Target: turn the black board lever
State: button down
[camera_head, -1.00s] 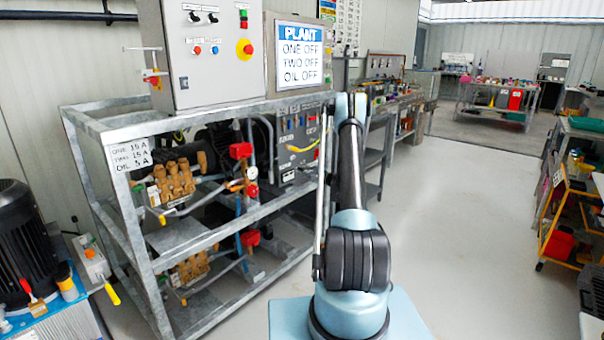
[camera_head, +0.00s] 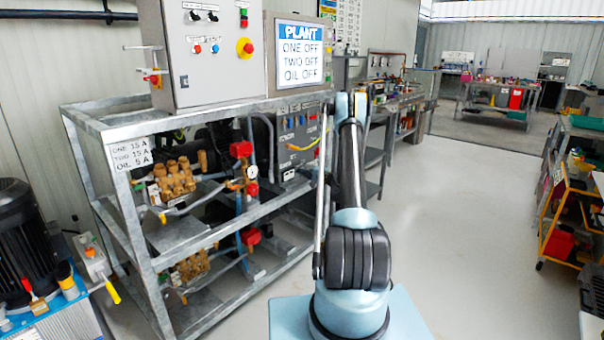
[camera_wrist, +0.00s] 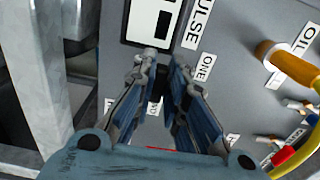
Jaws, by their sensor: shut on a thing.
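The grey board (camera_wrist: 222,105) fills much of the wrist view, with labels such as ONE, OIL and PULSE. In the head view the board (camera_head: 299,128) stands inside the metal frame, partly behind my arm. My gripper (camera_wrist: 161,68) is against the board, left of the ONE label, with its fingertips close together. It is shut on a dark piece, apparently the black board lever (camera_wrist: 156,86). The fingers hide most of this lever, so its angle is hard to tell. My gripper does not show in the head view.
An orange-brown handle (camera_wrist: 285,62) and small toggles (camera_wrist: 298,106) stick out of the board to the right. A red and yellow cable end (camera_wrist: 284,156) lies at lower right. A metal frame post (camera_wrist: 42,70) stands close on the left. The floor (camera_head: 465,220) at right is clear.

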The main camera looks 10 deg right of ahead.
jog(key=shift+s+a+f, duration=0.1)
jog(key=shift+f, duration=0.05)
jog(key=c, duration=1.6)
grip_release()
jog(key=v, duration=1.2)
